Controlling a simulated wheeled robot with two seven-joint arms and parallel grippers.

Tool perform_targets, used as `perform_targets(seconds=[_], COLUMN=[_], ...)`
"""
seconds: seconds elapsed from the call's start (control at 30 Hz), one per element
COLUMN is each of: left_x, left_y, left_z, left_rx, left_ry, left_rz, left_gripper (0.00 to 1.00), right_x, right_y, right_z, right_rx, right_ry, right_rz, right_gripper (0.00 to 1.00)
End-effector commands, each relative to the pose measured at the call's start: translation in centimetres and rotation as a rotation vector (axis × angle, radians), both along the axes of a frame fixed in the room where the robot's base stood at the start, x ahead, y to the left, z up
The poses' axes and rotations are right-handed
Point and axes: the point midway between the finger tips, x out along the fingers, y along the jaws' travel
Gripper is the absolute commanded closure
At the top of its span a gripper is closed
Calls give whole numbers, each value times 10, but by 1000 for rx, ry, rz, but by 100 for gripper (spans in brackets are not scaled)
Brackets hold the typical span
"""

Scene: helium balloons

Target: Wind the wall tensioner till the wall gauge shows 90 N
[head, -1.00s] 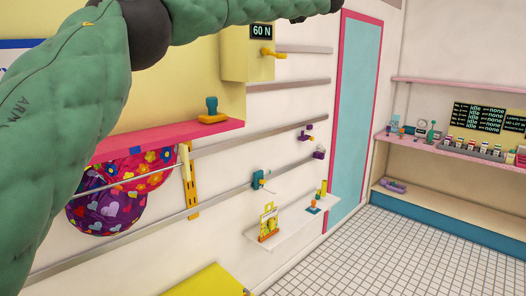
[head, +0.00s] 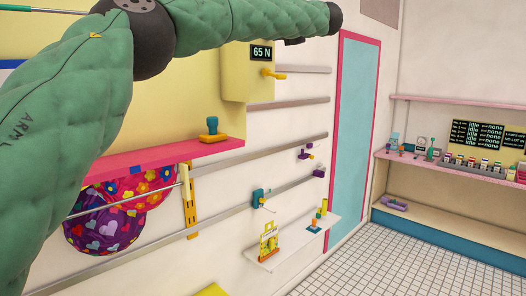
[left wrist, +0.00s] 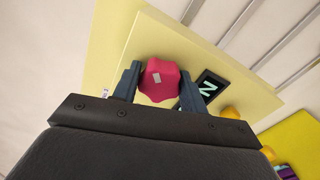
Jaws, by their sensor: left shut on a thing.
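The wall gauge (head: 261,53) is a dark display on a pale yellow wall box (head: 236,72), and it reads 65 N. A yellow-orange lever (head: 274,74) sticks out from the box below the display. In the left wrist view my left gripper (left wrist: 160,86) is shut on a crimson knob (left wrist: 165,73) with a pale mark on its face. The knob is in front of the yellow box, beside the dark display (left wrist: 209,86). In the head view my left arm crosses the top, and its gripper and the knob do not show. My right gripper is in neither view.
A pink shelf (head: 150,158) bearing a blue-and-orange stamp-like object (head: 212,128) is at left, with patterned balloons (head: 103,222) below. Grey rails (head: 303,98) run along the wall. A small white shelf (head: 290,250) is lower down. The tiled floor at right is clear.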

Motion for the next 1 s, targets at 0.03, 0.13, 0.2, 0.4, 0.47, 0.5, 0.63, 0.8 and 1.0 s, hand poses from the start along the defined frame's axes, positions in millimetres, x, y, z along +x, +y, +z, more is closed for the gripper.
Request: perform_targets(seconds=[0.03, 0.13, 0.2, 0.4, 0.47, 0.5, 0.63, 0.8, 1.0], left_x=[0, 0, 0, 0, 0, 0, -7, -21, -22], left_y=[2, 2, 2, 1, 1, 1, -7, -20, -21], left_z=[4, 4, 4, 3, 2, 2, 1, 1, 1], left_rx=[-1, 0, -2, -1, -1, -1, -2, -4, -4], left_ry=[-5, -5, -5, -3, -3, -3, -2, -4, -5], left_rz=[1, 2, 2, 1, 1, 1, -1, 0, 0], left_gripper=[87, 87, 46, 38, 38, 38, 38, 38, 38], right_x=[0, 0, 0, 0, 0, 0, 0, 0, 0], right_y=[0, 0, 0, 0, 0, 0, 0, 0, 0], right_z=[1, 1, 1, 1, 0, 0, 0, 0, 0], right_rx=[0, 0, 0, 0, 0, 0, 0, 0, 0], right_ry=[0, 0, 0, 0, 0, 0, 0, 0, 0], right_rz=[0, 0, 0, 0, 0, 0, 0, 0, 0], right_gripper=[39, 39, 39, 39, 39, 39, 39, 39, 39])
